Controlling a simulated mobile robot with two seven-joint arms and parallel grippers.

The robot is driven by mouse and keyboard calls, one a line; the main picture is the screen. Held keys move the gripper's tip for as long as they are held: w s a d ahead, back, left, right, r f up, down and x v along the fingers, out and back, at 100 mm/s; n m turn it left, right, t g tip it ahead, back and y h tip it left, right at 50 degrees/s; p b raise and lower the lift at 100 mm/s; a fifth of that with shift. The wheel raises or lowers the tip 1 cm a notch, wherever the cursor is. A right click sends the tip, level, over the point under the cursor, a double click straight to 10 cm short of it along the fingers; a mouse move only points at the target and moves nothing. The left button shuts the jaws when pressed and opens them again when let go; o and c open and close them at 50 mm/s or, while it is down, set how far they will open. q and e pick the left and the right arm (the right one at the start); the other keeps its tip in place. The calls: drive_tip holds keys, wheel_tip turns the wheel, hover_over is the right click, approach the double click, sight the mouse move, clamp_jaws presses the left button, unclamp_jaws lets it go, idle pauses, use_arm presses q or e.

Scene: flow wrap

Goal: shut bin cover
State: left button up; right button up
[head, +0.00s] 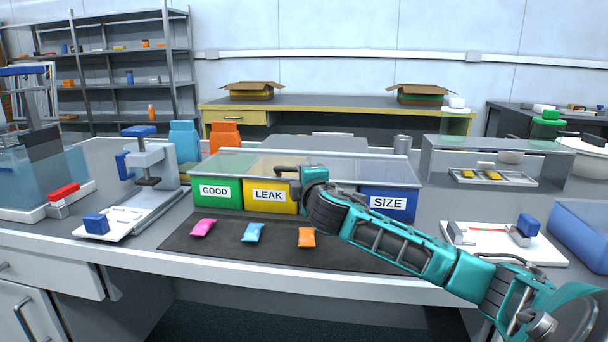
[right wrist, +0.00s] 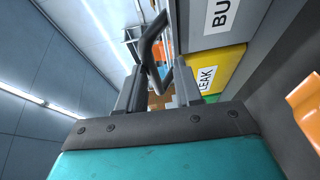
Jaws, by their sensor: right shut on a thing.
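A row of bins stands along the back of the dark mat, with a clear cover (head: 345,167) over its top. The green GOOD bin (head: 215,191), yellow LEAK bin (head: 268,196) and blue SIZE bin (head: 388,204) show. My right arm hides the bin between LEAK and SIZE; part of its label, "BU", shows in the right wrist view (right wrist: 222,12). My right gripper (head: 288,172) is at the bins' top front edge, above LEAK. In the right wrist view its fingers (right wrist: 158,88) are shut on a dark looped handle (right wrist: 153,40). How far the cover stands open is unclear. My left gripper is out of view.
Pink (head: 203,228), blue (head: 253,232) and orange (head: 306,238) packets lie on the dark mat (head: 200,245) in front of the bins. A clamp press (head: 150,160) stands left; a white board (head: 490,240) and blue tub (head: 585,235) are at right.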

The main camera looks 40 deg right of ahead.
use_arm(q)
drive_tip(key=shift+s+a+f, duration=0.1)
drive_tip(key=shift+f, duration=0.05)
use_arm(e)
drive_tip(key=shift+s+a+f, duration=0.1)
drive_tip(key=shift+f, duration=0.3)
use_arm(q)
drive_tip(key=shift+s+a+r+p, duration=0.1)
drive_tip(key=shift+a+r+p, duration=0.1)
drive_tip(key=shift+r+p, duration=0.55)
use_arm(e)
drive_tip(key=v, duration=1.2)
drive_tip(key=shift+s+r, duration=0.3)
drive_tip(key=shift+r, duration=0.1)
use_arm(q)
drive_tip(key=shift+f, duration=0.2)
use_arm(e)
drive_tip(key=shift+a, duration=0.15)
